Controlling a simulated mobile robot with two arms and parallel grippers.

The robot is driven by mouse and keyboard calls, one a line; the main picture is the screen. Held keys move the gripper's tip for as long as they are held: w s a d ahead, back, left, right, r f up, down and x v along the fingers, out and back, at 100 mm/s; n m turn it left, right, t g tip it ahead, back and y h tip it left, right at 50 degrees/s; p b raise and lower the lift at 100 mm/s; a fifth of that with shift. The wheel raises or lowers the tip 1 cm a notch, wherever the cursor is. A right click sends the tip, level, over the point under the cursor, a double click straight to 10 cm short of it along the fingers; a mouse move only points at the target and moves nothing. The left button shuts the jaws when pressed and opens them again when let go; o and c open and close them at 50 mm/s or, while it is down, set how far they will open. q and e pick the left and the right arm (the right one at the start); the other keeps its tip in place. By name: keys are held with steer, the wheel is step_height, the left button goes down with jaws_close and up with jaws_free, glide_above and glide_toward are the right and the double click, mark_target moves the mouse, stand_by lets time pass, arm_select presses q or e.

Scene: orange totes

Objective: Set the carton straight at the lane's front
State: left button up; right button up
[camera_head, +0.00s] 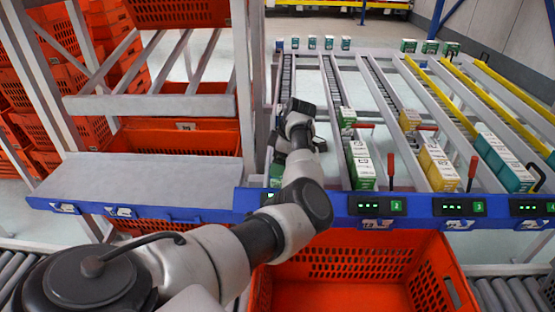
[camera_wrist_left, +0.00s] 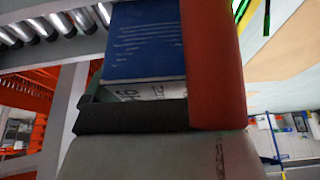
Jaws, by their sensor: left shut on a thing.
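My left arm reaches over the leftmost lane in the head view, and its dark end with the left gripper (camera_head: 299,106) is above the rollers; the fingertips cannot be made out there. In the left wrist view a carton (camera_wrist_left: 143,42) with a blue face, pale printed lines and a white lettered side is close to the camera, against a dark gripper part. The left gripper is shut on it. Its tilt cannot be told. A green carton (camera_head: 275,174) shows beside my forearm at the lane's front, partly hidden. The right gripper is not in view.
Green-and-white cartons (camera_head: 361,168), yellow cartons (camera_head: 437,168) and teal cartons (camera_head: 502,160) stand in the lanes to the right. Red levers rise between lanes. A blue front rail (camera_head: 350,206) runs above an orange tote (camera_head: 345,268). A bare grey shelf (camera_head: 140,180) is at left.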

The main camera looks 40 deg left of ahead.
arm_select(q)
steer(key=shift+r, duration=0.1)
stand_by(0.3)
steer(key=o, duration=0.8)
steer(key=shift+c, duration=0.2)
steer(key=v, duration=1)
steer(key=shift+r, duration=0.35)
steer(key=shift+d+f, duration=0.1)
steer(key=shift+f, duration=0.05)
